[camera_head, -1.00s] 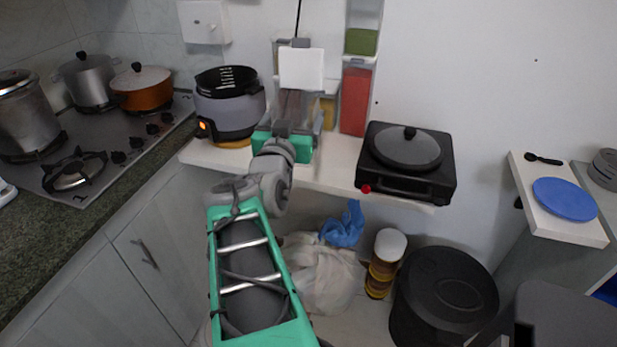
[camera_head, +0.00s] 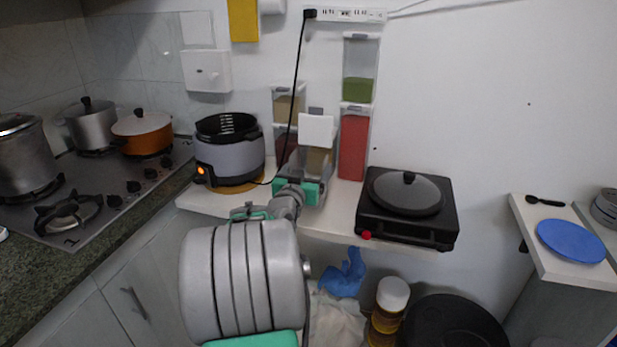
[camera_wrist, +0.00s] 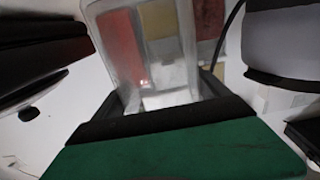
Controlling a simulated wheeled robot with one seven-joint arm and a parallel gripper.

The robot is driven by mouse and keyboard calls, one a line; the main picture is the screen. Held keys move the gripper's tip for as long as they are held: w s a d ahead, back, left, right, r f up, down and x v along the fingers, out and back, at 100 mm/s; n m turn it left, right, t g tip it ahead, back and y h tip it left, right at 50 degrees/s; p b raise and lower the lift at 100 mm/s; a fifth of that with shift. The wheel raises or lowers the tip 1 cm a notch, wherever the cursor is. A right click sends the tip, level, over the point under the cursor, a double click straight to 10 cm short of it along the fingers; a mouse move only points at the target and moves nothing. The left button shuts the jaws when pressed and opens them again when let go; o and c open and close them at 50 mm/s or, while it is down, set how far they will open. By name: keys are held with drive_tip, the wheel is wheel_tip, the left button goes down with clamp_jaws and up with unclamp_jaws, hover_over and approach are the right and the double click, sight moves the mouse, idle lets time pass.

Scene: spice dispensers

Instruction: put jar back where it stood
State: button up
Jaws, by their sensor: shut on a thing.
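The jar (camera_head: 316,132) is a clear dispenser with a white square lid, upright in front of the stacked dispensers at the back of the shelf (camera_head: 335,228).
A stack with a red lower dispenser (camera_head: 353,148) and a green upper one (camera_head: 358,89) stands right of the jar. A tan-filled dispenser (camera_head: 289,105) is behind it on the left. A grey cooker (camera_head: 230,160) is left, a black hotplate (camera_head: 408,225) right. A black cable (camera_head: 297,90) hangs close by.

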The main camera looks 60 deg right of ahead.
wheel_tip(320, 180, down, 2)
drive_tip(key=shift+f, duration=0.2)
drive_tip(key=o, duration=1.7)
drive_tip(key=shift+r, duration=0.1)
